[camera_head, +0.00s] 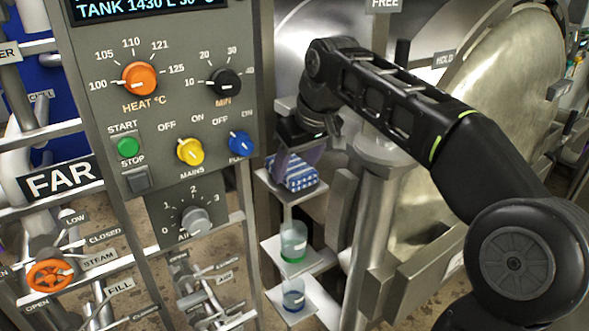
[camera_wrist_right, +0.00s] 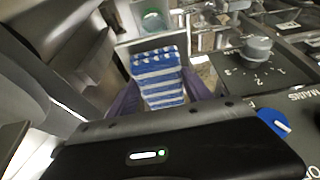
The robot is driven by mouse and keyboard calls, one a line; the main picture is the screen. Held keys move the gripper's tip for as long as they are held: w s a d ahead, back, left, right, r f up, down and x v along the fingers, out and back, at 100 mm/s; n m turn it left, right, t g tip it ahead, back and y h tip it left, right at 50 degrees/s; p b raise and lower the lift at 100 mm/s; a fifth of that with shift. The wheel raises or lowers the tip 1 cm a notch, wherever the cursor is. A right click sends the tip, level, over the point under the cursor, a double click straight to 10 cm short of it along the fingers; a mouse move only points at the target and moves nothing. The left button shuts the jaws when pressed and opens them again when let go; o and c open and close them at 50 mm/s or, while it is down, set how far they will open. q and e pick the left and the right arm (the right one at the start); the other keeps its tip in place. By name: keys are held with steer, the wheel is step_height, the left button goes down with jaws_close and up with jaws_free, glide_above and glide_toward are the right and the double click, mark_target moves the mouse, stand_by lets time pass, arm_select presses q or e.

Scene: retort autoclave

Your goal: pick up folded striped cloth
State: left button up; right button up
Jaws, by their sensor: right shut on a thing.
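The folded striped cloth (camera_head: 294,172) is blue and white and sits at a small upper shelf (camera_head: 313,203) beside the control panel. My right gripper (camera_head: 292,172) reaches down over it from above, and its fingers are shut on the cloth. In the right wrist view the cloth (camera_wrist_right: 158,78) lies between the two purple fingers (camera_wrist_right: 160,98). I cannot tell whether the cloth still touches the shelf. My left gripper is not in view.
The control panel (camera_head: 160,60) with knobs stands close on the left of my right gripper. Below are smaller shelves with a green-based cup (camera_head: 293,243) and a blue-based cup (camera_head: 293,299). A large round steel door (camera_head: 495,80) stands behind my right arm.

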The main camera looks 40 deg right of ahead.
mark_target(295, 168)
step_height(295, 168, up, 5)
steer(key=shift+r+p, duration=0.1)
steer(key=shift+p, duration=0.3)
step_height(295, 168, up, 4)
steer(key=p, duration=0.4)
steer(key=shift+r+p, duration=0.1)
steer(key=shift+p, duration=0.2)
